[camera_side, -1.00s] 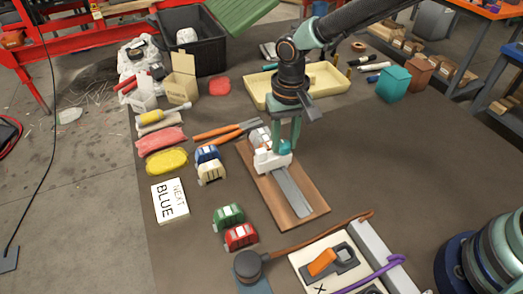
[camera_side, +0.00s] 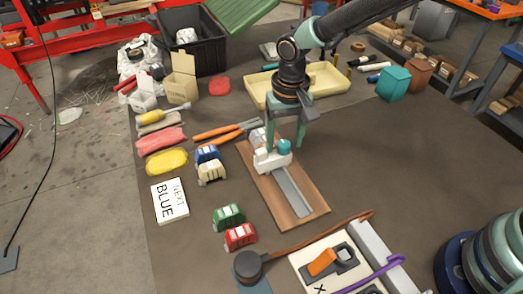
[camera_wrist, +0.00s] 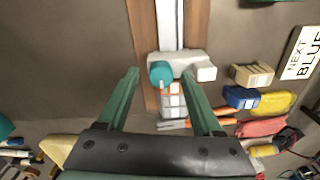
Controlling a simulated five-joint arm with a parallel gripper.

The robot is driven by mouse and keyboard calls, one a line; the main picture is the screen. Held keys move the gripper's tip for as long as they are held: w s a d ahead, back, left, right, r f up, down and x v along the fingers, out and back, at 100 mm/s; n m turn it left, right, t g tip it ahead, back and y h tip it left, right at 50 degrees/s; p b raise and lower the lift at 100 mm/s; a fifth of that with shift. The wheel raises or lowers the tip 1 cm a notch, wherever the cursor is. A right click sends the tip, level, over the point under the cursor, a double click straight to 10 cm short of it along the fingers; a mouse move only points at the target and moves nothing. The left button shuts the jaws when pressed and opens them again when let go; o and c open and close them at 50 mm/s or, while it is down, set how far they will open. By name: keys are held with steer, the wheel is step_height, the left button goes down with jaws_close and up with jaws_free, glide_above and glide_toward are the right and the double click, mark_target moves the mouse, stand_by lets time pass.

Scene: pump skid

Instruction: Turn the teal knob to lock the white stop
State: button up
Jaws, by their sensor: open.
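The teal knob (camera_side: 284,146) sits on the white stop (camera_side: 270,161), which rides on the grey rail (camera_side: 292,192) of a wooden board. In the wrist view the teal knob (camera_wrist: 161,73) is at the left end of the white stop (camera_wrist: 190,65). My gripper (camera_side: 286,145) is open, its green fingers spread and pointing down just above and around the knob area. In the wrist view my gripper (camera_wrist: 163,75) has both fingers apart with nothing between them touching; the knob shows ahead, between the fingertips. I cannot tell the exact height above it.
Blue and cream toy cars (camera_side: 211,171) and orange-handled pliers (camera_side: 226,130) lie left of the board. Green and red cars (camera_side: 240,236) and a card reading NEXT BLUE (camera_side: 171,200) lie nearer. A cream tray (camera_side: 327,84) is behind.

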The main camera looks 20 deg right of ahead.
mark_target(285, 143)
step_height(285, 143, up, 12)
stand_by(0.6)
steer(key=shift+s+d, duration=0.1)
steer(key=s+d+r+t, duration=0.1)
steer(key=s+d+r, duration=0.15)
steer(key=d, duration=0.35)
steer(key=s+d+r+t, duration=0.2)
steer(key=d+r, duration=0.2)
steer(key=d, duration=0.2)
steer(key=s+d+n+t, duration=0.2)
steer(key=s+d, duration=0.5)
steer(key=d, duration=0.2)
steer(key=shift+s+d+f, duration=0.2)
steer(key=shift+s, duration=0.15)
